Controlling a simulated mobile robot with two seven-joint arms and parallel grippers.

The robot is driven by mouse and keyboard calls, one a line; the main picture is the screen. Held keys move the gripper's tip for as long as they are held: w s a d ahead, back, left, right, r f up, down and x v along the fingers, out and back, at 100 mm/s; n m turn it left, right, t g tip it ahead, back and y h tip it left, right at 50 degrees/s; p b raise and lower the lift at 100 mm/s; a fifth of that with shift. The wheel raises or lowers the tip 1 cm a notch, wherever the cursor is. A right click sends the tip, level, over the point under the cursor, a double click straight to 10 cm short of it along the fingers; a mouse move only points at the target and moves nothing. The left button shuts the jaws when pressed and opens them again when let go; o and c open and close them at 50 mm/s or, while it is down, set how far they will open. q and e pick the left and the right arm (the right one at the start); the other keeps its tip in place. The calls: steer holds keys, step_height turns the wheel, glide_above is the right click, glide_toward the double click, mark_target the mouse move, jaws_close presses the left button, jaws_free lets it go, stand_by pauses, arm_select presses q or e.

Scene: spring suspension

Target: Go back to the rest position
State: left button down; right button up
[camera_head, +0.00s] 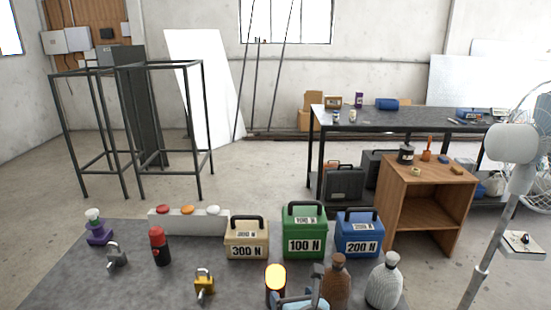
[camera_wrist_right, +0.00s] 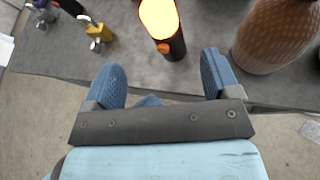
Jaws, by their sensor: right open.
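My right gripper (camera_head: 303,297) is at the bottom of the head view, over the near edge of the grey table (camera_head: 130,290). In the right wrist view my right gripper (camera_wrist_right: 158,82) has its two blue fingers spread apart with nothing between them. A dark lamp with a glowing yellow top (camera_head: 275,284) stands just beyond the fingers, apart from them; it also shows in the right wrist view (camera_wrist_right: 162,25). A beige 300 N box (camera_head: 246,239), a green 100 N box (camera_head: 304,232) and a blue 200 N box (camera_head: 358,235) stand in a row. My left gripper is not in view.
A brown bottle (camera_head: 337,283) and a grey bottle (camera_head: 383,285) stand right of the gripper. A yellow padlock (camera_head: 204,284), a grey padlock (camera_head: 116,256) and a red-and-black bottle (camera_head: 159,247) stand left. A block with three buttons (camera_head: 188,223) is behind. A wooden cabinet (camera_head: 425,210) stands right.

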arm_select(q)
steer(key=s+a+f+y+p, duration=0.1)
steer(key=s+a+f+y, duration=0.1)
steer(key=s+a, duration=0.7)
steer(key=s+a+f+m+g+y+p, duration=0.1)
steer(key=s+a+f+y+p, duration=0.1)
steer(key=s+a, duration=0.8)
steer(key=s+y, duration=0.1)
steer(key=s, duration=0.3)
arm_select(e)
steer(key=s+d+f+m, duration=0.5)
steer(key=s+m, duration=0.3)
steer(key=m, duration=0.3)
steer(key=s+d+f+m+g, duration=0.1)
steer(key=s+d+f+m, duration=0.3)
steer(key=s+m, duration=0.5)
steer(key=s+d+f+m+h, duration=0.1)
steer(key=s+d+f+m, duration=0.4)
steer(key=m, duration=1)
steer(key=s+d, duration=0.1)
steer(key=s, duration=0.2)
steer(key=shift+s+d+f+g, duration=0.3)
steer(key=shift+s+f, duration=0.05)
steer(key=shift+s, duration=0.05)
